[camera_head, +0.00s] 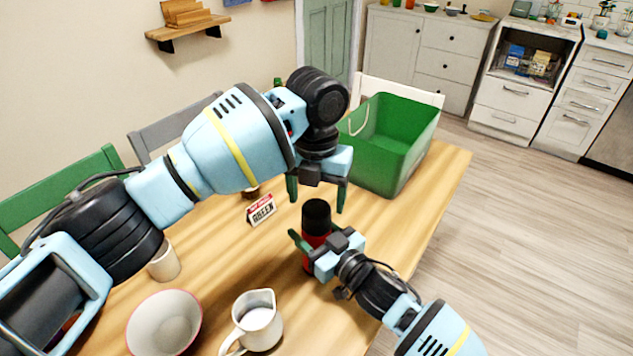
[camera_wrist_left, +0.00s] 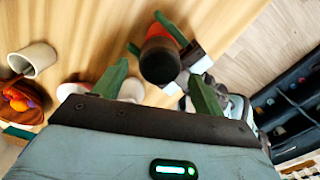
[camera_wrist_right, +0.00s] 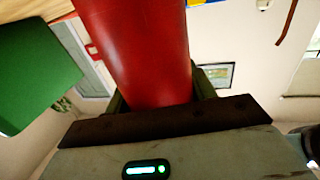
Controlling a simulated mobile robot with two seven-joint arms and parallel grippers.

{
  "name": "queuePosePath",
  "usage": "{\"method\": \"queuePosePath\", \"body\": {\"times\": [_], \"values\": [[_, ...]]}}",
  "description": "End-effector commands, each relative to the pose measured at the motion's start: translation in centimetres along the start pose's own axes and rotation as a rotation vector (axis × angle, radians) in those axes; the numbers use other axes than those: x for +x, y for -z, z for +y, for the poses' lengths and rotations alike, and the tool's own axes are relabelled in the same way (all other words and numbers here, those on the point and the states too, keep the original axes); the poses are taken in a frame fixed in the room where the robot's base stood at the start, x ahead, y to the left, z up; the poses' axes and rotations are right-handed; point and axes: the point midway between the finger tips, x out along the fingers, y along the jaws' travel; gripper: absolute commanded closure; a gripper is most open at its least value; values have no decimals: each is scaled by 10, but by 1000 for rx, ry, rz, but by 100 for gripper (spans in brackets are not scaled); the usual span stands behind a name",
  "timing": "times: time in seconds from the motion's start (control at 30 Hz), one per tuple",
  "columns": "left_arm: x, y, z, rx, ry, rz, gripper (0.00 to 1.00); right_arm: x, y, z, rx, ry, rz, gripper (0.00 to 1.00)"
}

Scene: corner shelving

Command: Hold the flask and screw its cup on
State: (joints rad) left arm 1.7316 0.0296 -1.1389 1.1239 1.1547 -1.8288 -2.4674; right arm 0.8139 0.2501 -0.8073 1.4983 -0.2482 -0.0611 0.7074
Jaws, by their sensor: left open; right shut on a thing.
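The flask has a red body (camera_head: 311,240) and stands upright near the table's right edge. A black cup (camera_head: 316,216) sits on its top; I cannot tell how tightly it is seated. My right gripper (camera_head: 316,250) is shut on the red body, which also fills the middle of the right wrist view (camera_wrist_right: 140,55). My left gripper (camera_head: 317,196) is open, pointing down just above the cup, with a finger to either side. In the left wrist view the black cup (camera_wrist_left: 160,60) lies between and just beyond the open fingers, with little of the red body (camera_wrist_left: 172,28) showing.
A green crate (camera_head: 420,128) stands at the table's far end. A small sign (camera_head: 262,209) stands left of the flask. A white pitcher (camera_head: 262,326), a bowl (camera_head: 145,343) and a beige mug (camera_head: 165,263) are nearer me. Chairs line the left side.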

Motion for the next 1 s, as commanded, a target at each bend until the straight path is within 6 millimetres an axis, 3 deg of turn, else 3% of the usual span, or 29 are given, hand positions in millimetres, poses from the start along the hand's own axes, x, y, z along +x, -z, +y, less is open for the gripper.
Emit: {"method": "queuePosePath", "body": {"times": [1.0], "values": [[-16,0,0,-1659,0,-1,29,0,0,-1,2,2,0,100]]}}
